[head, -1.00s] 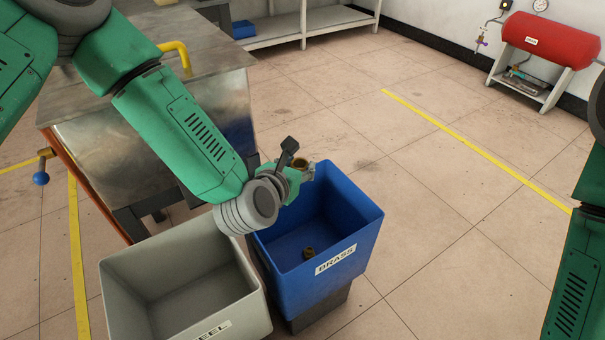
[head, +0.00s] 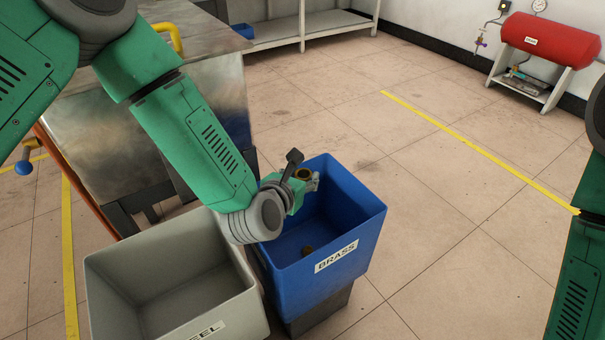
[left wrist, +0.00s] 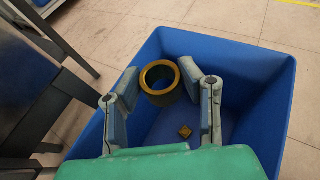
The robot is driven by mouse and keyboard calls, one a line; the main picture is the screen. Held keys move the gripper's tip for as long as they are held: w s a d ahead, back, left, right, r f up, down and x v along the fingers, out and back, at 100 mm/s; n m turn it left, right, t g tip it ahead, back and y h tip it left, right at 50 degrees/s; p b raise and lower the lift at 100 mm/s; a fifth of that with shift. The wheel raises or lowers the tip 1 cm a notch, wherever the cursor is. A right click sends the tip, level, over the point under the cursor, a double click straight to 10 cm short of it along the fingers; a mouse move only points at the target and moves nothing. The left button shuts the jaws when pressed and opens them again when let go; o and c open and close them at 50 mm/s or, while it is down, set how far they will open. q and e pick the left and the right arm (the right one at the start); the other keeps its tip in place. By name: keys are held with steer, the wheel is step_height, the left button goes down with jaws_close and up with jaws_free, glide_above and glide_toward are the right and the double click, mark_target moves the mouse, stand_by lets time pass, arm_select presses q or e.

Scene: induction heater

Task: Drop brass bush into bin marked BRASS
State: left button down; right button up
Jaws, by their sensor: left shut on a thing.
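The brass bush (left wrist: 160,82) is a short brass ring with an open bore. My left gripper (head: 306,179) is shut on it, with one finger on each side in the left wrist view (left wrist: 160,80). The bush also shows in the head view (head: 303,174), over the mouth of the blue bin marked BRASS (head: 325,285), near its back left part. The blue bin's wall also shows in the left wrist view (left wrist: 262,72). A small brass piece (head: 308,249) lies on the bin floor; it also shows in the left wrist view (left wrist: 184,131). My right gripper is out of view.
A grey bin (head: 225,308) with a partly hidden label ending in "EEL" stands left of the blue bin. A metal-topped cabinet (head: 110,135) stands behind it. The floor to the right is clear up to a red tank (head: 552,40) on a stand.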

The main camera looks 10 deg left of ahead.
arm_select(q)
steer(key=c, duration=1)
jaws_free()
steer(key=shift+s, duration=0.1)
steer(key=shift+s+r, duration=0.15)
steer(key=shift+s, duration=0.15)
steer(key=v, duration=1.1)
